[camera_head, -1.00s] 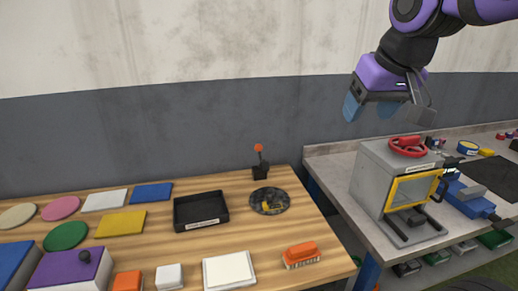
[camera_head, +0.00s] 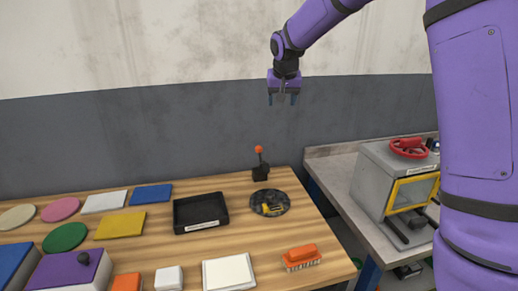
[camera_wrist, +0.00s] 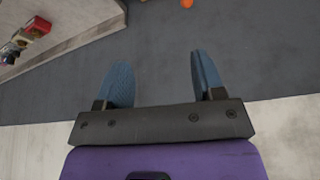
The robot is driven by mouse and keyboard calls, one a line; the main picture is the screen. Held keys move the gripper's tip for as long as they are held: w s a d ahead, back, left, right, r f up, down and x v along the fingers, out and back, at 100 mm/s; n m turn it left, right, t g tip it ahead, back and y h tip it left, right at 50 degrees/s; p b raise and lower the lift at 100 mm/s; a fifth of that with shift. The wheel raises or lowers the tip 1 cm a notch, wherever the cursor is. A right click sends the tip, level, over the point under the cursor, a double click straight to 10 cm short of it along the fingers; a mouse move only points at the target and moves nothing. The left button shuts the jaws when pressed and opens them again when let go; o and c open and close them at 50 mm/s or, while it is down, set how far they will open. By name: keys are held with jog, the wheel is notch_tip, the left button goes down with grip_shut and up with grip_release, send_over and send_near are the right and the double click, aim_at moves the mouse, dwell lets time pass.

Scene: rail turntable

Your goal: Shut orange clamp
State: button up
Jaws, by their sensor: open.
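The orange clamp appears to be the small black fixture with an orange knob (camera_head: 259,150) on top, standing upright at the back right of the wooden table. My gripper (camera_head: 283,100) is open and empty, with blue fingers pointing down, in front of the grey wall band and well above the clamp. In the wrist view my gripper (camera_wrist: 160,82) shows both blue fingers apart with nothing between them. The orange knob (camera_wrist: 187,3) shows at the top edge of that view, beyond the right finger; the rest of the clamp is cut off.
A dark round plate (camera_head: 282,207) with a small yellow item lies just in front of the clamp. A black tray (camera_head: 178,226) and an orange brush (camera_head: 301,258) are near. A grey box with a red wheel (camera_head: 408,148) stands on the right bench. My arm hides the far right.

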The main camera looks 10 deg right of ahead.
send_near(259, 147)
jog(key=shift+m, duration=0.4)
jog(key=x, duration=1)
jog(key=shift+w+f, duration=0.3)
grip_shut()
